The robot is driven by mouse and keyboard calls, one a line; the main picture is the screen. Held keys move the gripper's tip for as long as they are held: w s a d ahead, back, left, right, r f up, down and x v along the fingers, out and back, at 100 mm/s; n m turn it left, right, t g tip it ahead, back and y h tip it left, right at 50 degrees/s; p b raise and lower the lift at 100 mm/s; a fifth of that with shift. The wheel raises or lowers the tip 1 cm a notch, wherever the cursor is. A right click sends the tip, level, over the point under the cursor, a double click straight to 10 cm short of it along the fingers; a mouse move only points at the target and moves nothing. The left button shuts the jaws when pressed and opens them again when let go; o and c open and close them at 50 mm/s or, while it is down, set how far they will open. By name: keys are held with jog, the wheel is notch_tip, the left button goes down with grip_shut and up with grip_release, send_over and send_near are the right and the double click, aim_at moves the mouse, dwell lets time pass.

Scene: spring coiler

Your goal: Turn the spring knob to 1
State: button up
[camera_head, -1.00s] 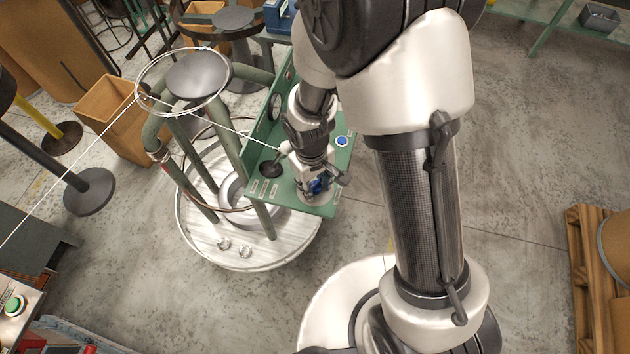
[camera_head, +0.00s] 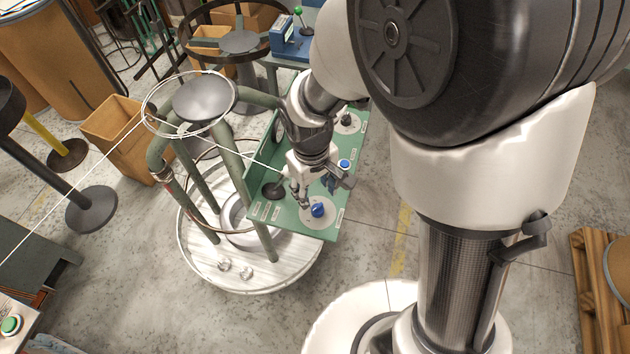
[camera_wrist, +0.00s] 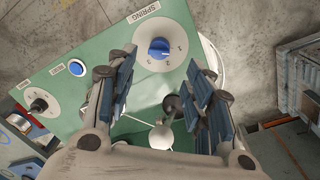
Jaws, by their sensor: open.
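The blue spring knob (camera_head: 318,210) sits on a white round dial on the green panel (camera_head: 285,222). In the wrist view the knob (camera_wrist: 159,48) shows beyond the fingertips, under the word SPRING, with small numerals around it. A pale mark shows on the knob, but I cannot tell surely which numeral it points at. My gripper (camera_head: 322,187) is over the panel, just behind the knob in the head view. In the wrist view my gripper (camera_wrist: 162,78) is open, with its blue-padded fingers wide apart and nothing between them, apart from the knob.
A blue button (camera_wrist: 76,68) and a black knob on a dial (camera_wrist: 38,104) are on the same panel. A dark round piece (camera_head: 273,190) is near its left edge. The green tube frame (camera_head: 262,205) and wire ring (camera_head: 150,118) stand left.

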jog(key=shift+a+r, duration=0.1)
jog(key=shift+r, duration=1.6)
